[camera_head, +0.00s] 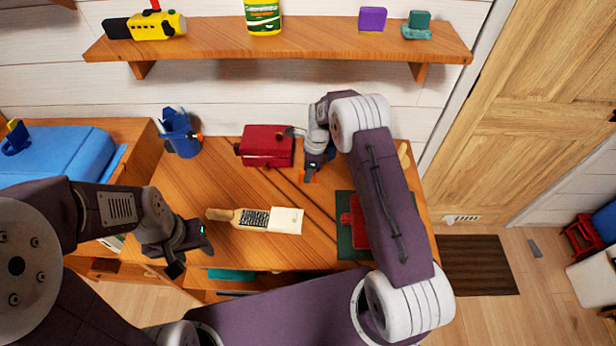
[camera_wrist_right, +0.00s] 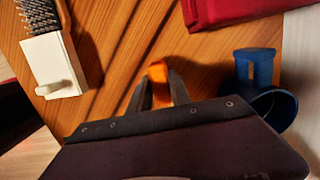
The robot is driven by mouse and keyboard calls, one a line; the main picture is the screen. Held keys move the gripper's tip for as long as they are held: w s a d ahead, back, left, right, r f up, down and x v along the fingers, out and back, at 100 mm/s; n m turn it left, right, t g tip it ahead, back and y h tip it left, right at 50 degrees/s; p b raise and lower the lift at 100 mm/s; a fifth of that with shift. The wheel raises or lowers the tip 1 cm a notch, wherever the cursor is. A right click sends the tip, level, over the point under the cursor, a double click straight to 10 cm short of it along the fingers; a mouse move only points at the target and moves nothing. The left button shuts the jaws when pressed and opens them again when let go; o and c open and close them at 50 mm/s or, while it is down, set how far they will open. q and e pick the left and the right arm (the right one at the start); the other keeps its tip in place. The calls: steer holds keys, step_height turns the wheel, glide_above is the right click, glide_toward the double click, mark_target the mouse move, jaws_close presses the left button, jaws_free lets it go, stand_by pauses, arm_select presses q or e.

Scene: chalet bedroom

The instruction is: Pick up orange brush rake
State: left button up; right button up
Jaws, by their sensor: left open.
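The orange brush rake (camera_wrist_right: 159,82) shows as a small orange piece between the two fingers of my right gripper (camera_wrist_right: 160,92) in the right wrist view. The fingers press close on both sides with no clear gap. In the head view a bit of the orange (camera_head: 310,179) shows at the tip of my right gripper (camera_head: 312,173), low over the desk; the rest of it is hidden. My left gripper (camera_head: 190,255) is open and empty near the desk's front left edge.
A wooden-handled brush (camera_head: 240,216) with a white block (camera_head: 286,220) lies mid-desk. A red box (camera_head: 266,146) and a blue object (camera_head: 181,132) stand at the back. A red item (camera_head: 354,222) on a green mat (camera_head: 345,247) lies right, partly behind my arm. A shelf (camera_head: 320,45) hangs above.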

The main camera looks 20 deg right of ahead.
jaws_close()
steer(key=shift+r, duration=0.15)
step_height(320, 180, up, 4)
steer(key=shift+w+f, duration=0.1)
steer(key=s+d+r, duration=0.2)
steer(key=s+r, duration=0.1)
steer(key=s, duration=0.2)
steer(key=s+d+r+b, duration=0.1)
steer(key=s+d+r, duration=0.2)
steer(key=s+r, duration=0.1)
steer(key=shift+s+b, duration=0.3)
steer(key=shift+s, duration=0.55)
